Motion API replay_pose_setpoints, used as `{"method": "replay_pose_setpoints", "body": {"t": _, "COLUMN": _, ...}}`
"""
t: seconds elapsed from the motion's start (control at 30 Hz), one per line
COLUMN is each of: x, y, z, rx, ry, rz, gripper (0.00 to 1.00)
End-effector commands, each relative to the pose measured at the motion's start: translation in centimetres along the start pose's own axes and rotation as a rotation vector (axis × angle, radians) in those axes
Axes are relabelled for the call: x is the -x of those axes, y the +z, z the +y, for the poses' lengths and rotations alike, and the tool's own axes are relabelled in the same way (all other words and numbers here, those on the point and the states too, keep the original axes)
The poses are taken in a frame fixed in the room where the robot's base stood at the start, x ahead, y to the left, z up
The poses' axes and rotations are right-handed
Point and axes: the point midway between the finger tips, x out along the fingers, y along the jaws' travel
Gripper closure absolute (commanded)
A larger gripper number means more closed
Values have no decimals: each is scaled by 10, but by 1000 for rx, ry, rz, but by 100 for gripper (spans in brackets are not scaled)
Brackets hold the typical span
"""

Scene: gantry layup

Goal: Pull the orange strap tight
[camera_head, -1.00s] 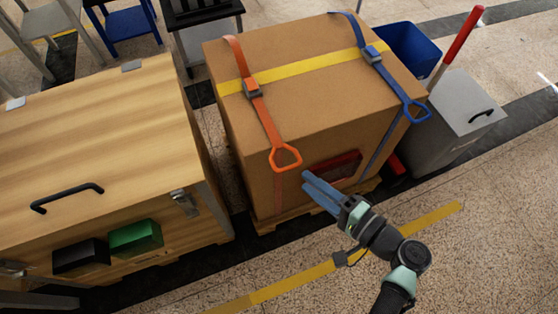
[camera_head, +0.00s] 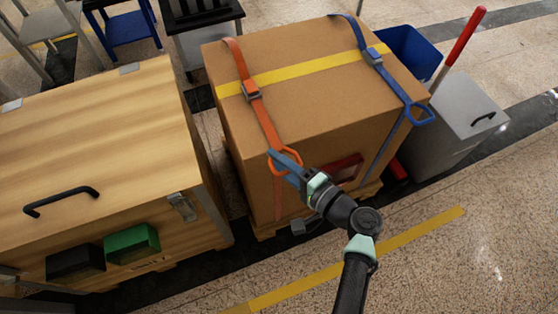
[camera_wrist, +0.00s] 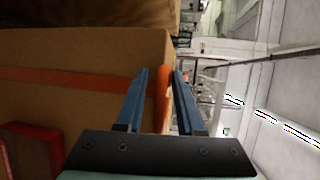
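The orange strap (camera_head: 264,118) runs over the left part of a large cardboard box (camera_head: 320,110), through a grey buckle (camera_head: 251,90), and ends in an orange loop handle (camera_head: 297,155) at the front top edge. My gripper (camera_head: 273,160) is at this handle, its blue fingers partly covering the loop. In the wrist view, the orange handle (camera_wrist: 162,95) stands between the two fingers of my gripper (camera_wrist: 161,72). The fingers are apart, with a narrow gap visible beside the handle. Contact with it cannot be told.
A blue strap (camera_head: 392,80) with its own loop lies on the box's right side. A yellow band (camera_head: 305,69) crosses the top. A wooden crate (camera_head: 95,150) stands left, a grey bin (camera_head: 465,120) right. The floor in front is open.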

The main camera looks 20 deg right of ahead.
Motion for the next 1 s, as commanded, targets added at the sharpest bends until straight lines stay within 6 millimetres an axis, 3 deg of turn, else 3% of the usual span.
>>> {"method": "replay_pose_setpoints", "body": {"t": 0.03, "x": 0, "y": 0, "z": 0, "rx": 0, "ry": 0, "rz": 0, "gripper": 75}}
{"method": "replay_pose_setpoints", "body": {"t": 0.17, "x": 0, "y": 0, "z": 0, "rx": 0, "ry": 0, "rz": 0, "gripper": 98}}
{"method": "replay_pose_setpoints", "body": {"t": 0.2, "x": 0, "y": 0, "z": 0, "rx": 0, "ry": 0, "rz": 0, "gripper": 100}}
{"method": "replay_pose_setpoints", "body": {"t": 1.0, "x": 0, "y": 1, "z": 0, "rx": 0, "ry": 0, "rz": -2, "gripper": 100}}
